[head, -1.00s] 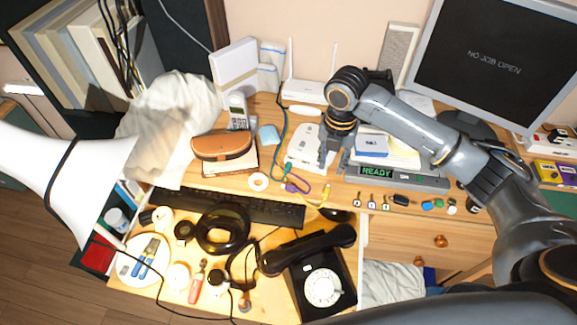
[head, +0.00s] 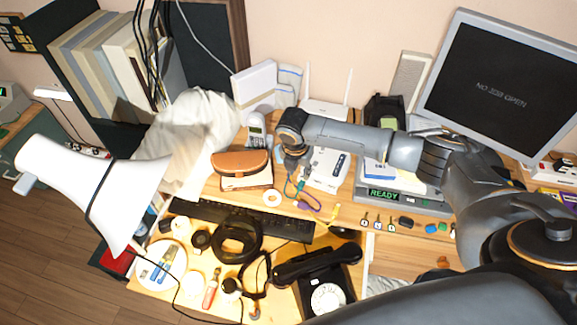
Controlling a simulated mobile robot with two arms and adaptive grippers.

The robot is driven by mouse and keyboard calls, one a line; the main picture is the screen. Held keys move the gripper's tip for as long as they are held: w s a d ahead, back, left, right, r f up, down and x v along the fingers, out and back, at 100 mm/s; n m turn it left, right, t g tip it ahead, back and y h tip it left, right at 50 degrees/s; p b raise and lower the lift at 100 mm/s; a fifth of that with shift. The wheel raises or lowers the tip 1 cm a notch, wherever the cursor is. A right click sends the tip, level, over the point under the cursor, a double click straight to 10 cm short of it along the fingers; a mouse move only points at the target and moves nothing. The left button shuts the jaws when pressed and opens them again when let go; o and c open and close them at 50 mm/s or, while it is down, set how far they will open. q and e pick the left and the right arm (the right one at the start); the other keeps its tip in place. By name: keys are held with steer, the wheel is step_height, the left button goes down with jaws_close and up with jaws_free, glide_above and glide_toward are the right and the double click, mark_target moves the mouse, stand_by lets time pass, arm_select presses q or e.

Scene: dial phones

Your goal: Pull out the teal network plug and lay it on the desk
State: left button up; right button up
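The teal cable (head: 289,187) shows as a short curve on the desk, just below my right gripper. Its plug end cannot be made out and may be hidden behind the gripper. My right gripper (head: 291,166) points down over the cable, left of a flat white device (head: 328,168). Its fingers are small and dark here, so I cannot tell whether they are open or shut, or touch the cable. A purple cable end (head: 309,206) and a yellow one (head: 336,226) lie nearby on the desk (head: 262,222). My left gripper is out of view.
A white router (head: 325,110) with two antennas stands at the back. A brown case (head: 241,163) and a tape roll (head: 272,198) lie left of the gripper. A black keyboard (head: 255,220) and black phone (head: 323,275) are in front. A scale (head: 400,200) reads READY.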

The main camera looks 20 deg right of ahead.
mark_target(301, 184)
steer(key=b+x, duration=0.5)
steer(key=shift+f, duration=0.1)
steer(key=b+x, duration=0.1)
steer(key=x, duration=0.1)
steer(key=shift+d+f+b, duration=0.1)
steer(key=shift+f+b, duration=0.25)
steer(key=shift+f, duration=0.05)
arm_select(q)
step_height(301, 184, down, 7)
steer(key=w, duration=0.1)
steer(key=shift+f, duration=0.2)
arm_select(e)
steer(key=shift+w+d+f, duration=0.1)
steer(key=shift+f, duration=0.3)
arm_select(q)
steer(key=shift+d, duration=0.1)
arm_select(e)
jaws_close()
arm_select(q)
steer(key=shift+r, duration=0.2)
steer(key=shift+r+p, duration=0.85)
steer(key=shift+p, duration=0.05)
arm_select(e)
steer(key=shift+s+a, duration=0.85)
steer(key=shift+a, duration=0.05)
